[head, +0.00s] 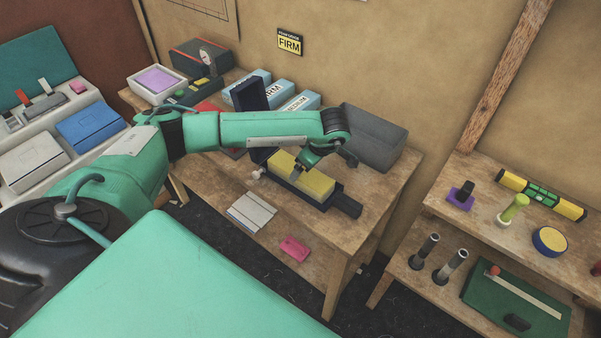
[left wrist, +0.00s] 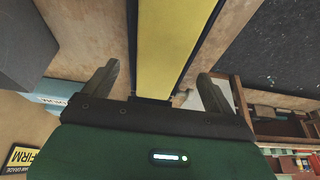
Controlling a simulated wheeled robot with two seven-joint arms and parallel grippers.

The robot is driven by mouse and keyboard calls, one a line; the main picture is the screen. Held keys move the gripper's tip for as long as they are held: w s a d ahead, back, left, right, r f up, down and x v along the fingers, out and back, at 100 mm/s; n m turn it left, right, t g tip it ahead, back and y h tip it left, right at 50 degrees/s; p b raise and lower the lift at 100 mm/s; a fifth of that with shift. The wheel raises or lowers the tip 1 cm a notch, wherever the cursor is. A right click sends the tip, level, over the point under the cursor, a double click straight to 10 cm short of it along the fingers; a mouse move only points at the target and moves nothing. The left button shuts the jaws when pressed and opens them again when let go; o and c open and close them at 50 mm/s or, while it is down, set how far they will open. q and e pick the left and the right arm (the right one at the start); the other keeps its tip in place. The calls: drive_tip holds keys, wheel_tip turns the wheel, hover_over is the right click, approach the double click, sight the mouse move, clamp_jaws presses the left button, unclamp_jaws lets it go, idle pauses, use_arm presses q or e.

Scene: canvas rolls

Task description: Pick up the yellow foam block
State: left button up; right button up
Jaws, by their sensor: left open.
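The yellow foam block (head: 316,184) lies in a long dark tray (head: 347,203) on the wooden table. My left gripper (head: 304,168) is over the block, and its hand hides part of the middle. In the left wrist view, the yellow foam block (left wrist: 172,45) runs away from the hand between the dark tray walls. The fingers of my left gripper (left wrist: 158,88) are open, one on each side of the block and tray. Nothing is held between them. I cannot tell the exact height of the fingertips above the block. My right gripper is in neither view.
A dark grey box (head: 374,137) stands close behind the tray on the wooden table (head: 395,190). Blue-and-white boxes (head: 300,102) stand against the wall. A grey-white pad (head: 251,212) and a pink piece (head: 294,248) lie in front. A shelf unit (head: 440,207) stands to the right.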

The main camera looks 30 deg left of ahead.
use_arm(q)
drive_tip(key=p+x, duration=0.1)
drive_tip(key=x, duration=0.2)
drive_tip(key=shift+a, duration=0.2)
drive_tip(key=shift+f, duration=0.2)
drive_tip(key=c, duration=1.1)
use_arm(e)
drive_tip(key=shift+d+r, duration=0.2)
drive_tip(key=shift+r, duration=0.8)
use_arm(q)
drive_tip(key=shift+r, duration=0.1)
